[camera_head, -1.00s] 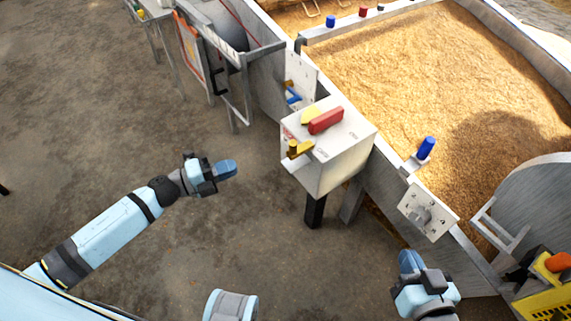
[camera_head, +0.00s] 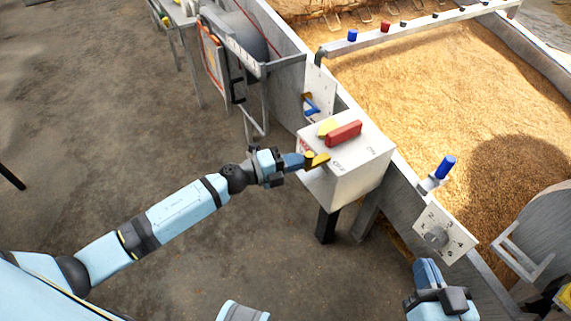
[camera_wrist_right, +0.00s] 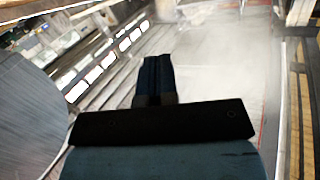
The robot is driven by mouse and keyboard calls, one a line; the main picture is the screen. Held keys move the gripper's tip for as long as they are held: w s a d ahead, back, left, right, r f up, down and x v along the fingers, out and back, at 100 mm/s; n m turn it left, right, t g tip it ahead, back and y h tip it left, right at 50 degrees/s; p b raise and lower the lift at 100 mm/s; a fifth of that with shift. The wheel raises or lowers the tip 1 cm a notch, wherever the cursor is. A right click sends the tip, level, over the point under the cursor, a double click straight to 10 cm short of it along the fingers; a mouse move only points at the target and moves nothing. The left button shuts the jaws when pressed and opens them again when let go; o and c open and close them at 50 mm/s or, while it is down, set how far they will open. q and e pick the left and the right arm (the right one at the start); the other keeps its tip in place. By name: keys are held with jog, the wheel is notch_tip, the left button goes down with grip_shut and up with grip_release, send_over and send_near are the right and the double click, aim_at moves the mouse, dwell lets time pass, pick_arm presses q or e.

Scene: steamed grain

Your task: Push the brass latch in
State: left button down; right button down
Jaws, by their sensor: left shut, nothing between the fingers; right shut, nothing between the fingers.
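The brass latch (camera_head: 317,159) sticks out from the left side of a white box (camera_head: 350,185) on a dark post. My left gripper (camera_head: 301,161) is shut and empty, its blue fingertips at the latch's near left end. They look to be touching it or very close; I cannot tell which. My right gripper (camera_head: 426,270) is shut and empty, low at the right in the head view, away from the box. Its closed fingers also show in the right wrist view (camera_wrist_right: 157,78).
On the box top lie a red handle (camera_head: 344,133) and a yellow pointer (camera_head: 327,127). A metal wall (camera_head: 400,190) edges the grain bed (camera_head: 440,90). A white plate (camera_head: 443,234) and a blue knob (camera_head: 445,167) are on the right.

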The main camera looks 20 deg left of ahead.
aim_at(320, 154)
jog(key=shift+w+r, duration=0.1)
